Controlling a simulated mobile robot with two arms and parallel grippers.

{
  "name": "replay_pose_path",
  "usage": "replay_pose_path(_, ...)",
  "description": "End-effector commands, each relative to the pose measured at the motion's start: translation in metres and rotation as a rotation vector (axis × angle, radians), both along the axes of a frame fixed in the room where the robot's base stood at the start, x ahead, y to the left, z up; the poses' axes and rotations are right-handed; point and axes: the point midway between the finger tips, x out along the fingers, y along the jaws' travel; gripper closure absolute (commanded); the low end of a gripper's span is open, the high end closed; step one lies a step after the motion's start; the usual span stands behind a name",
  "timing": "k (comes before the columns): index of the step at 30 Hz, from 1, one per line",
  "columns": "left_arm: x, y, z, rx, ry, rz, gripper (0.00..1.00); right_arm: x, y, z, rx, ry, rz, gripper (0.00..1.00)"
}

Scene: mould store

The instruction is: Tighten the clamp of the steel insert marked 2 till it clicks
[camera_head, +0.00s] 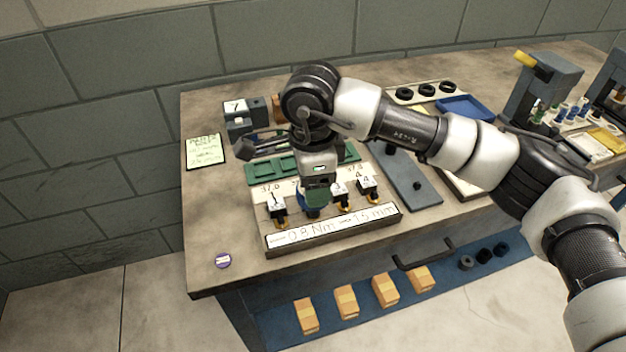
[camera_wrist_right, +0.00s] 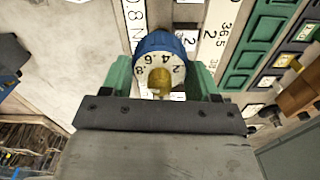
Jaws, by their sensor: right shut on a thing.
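My right gripper (camera_head: 318,196) reaches down over the row of steel inserts, with green fingers. In the right wrist view the gripper (camera_wrist_right: 160,85) is shut on a blue knob (camera_wrist_right: 160,42) with a white numbered dial and a yellow centre. A card reading 36.5 and 2 (camera_wrist_right: 222,35) lies beside it, so this is position 2. In the head view the gripper hides insert 2 and its clamp; I cannot tell how the knob meets the clamp. Inserts 1 (camera_head: 275,207), 3 (camera_head: 340,190) and 4 (camera_head: 368,186) show beside it. My left gripper is out of view.
A plate reading 0.8 Nm and 1.5 mm (camera_head: 335,227) fronts the row. Green trays (camera_head: 272,170) lie behind it. A dark block with a 7 card (camera_head: 236,107) stands at back left.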

Motion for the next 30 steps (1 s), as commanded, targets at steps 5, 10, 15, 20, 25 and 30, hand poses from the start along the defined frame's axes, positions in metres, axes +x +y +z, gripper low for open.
replay_pose_path(5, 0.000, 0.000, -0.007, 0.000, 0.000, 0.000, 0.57, -0.002, 0.000, -0.006, -0.006, 0.010, -0.073, 0.68)
replay_pose_path(10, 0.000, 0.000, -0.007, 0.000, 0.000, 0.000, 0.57, -0.002, 0.000, -0.005, -0.007, 0.011, -0.079, 0.68)
replay_pose_path(15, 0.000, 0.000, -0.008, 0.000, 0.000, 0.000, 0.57, -0.002, 0.000, -0.006, -0.007, 0.011, -0.090, 0.68)
replay_pose_path(20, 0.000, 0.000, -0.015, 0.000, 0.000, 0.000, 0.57, -0.002, 0.000, -0.007, -0.007, 0.009, -0.173, 0.68)
replay_pose_path(25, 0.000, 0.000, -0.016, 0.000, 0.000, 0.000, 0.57, -0.002, 0.000, -0.006, -0.007, 0.010, -0.220, 0.68)
replay_pose_path(30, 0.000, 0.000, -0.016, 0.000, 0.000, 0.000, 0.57, -0.002, 0.000, -0.005, -0.007, 0.010, -0.219, 0.68)
